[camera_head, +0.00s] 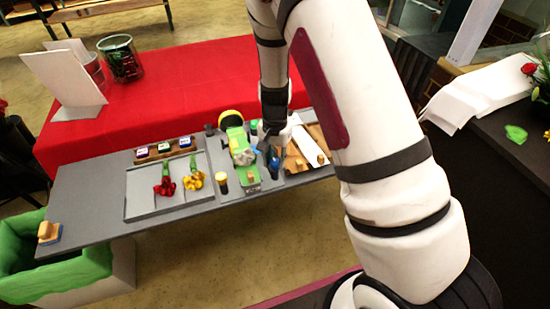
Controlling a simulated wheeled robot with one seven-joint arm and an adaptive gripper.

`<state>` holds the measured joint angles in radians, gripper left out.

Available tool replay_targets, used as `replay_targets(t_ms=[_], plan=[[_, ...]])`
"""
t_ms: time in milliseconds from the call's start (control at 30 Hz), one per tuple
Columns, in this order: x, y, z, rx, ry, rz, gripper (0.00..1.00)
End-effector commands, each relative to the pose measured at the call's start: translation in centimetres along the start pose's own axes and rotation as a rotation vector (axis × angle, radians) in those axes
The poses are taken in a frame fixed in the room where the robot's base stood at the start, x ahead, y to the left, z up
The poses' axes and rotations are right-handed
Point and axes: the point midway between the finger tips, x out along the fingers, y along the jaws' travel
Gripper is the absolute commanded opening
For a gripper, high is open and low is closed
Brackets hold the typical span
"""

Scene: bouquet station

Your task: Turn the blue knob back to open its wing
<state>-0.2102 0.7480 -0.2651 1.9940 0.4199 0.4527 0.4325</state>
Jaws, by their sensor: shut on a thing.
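A green fixture (243,155) stands at the right part of the grey bench, with a pale ribbed round piece on its top and a small wooden peg at its front. A small dark blue piece, which looks like the blue knob (274,163), is just right of the fixture. My gripper (268,143) reaches down from above beside the fixture and is shut at the blue knob. The fingers are small and partly hidden by my arm, so the exact grip is hard to see. I cannot tell how the blue knob's wing stands.
A grey tray (135,207) holds red and yellow flowers. A wooden rack (163,150) with small coloured blocks stands behind it. A red-covered table (190,85) lies behind the bench. A green-lined bin (25,258) is at lower left. A wooden-handled tool (49,232) lies on the bench's left end.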

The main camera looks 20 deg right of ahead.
Motion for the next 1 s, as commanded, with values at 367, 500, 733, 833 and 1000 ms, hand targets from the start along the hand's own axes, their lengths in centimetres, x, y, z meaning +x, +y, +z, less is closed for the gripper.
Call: replay_targets(t_ms=[367,500,733,833,1000], plan=[[0.0,-0.1,0.1,0.001,-0.001,-0.001,0.46],[0.0,0.0,0.0,0.0,0.0,0.0,0.46],[-0.3,-0.1,0.0,0.0,0.001,-0.001,0.46],[-1.3,-0.1,-0.1,-0.001,0.003,-0.003,0.46],[-4.5,-0.2,-0.1,-0.002,0.004,-0.005,0.46]])
